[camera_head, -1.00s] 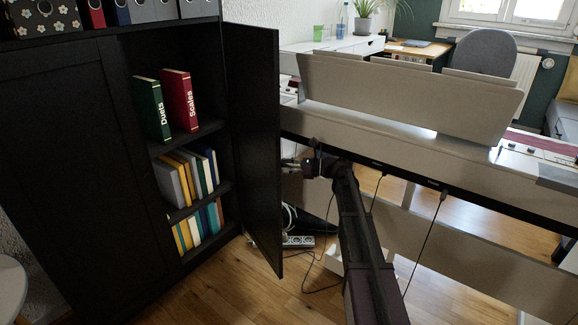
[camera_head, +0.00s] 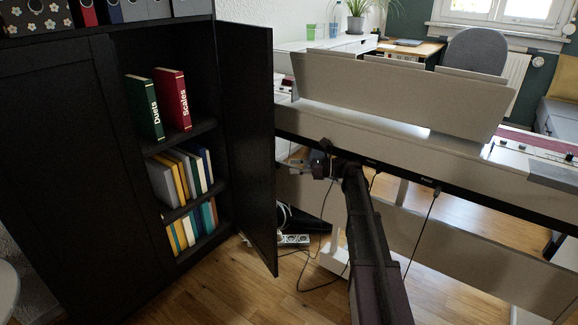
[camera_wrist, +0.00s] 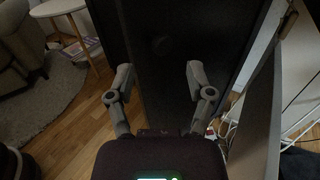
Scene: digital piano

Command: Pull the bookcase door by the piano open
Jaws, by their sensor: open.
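The black bookcase (camera_head: 50,170) stands at the left in the head view. Its right-hand door (camera_head: 246,150) stands wide open, swung out toward the piano, and shows the shelves behind it. My gripper (camera_head: 308,166) is to the right of the door, in front of the piano's lower edge. In the wrist view my gripper (camera_wrist: 158,70) is open, with its two fingers spread and nothing held. No door handle shows clearly.
The piano (camera_head: 400,120) stands close on the right of the door. Cables and a power strip (camera_head: 292,240) lie on the floor below. Green and red books (camera_head: 172,100) stand on a shelf. Wooden floor is free before the bookcase. A small round table (camera_wrist: 60,8) shows in the wrist view.

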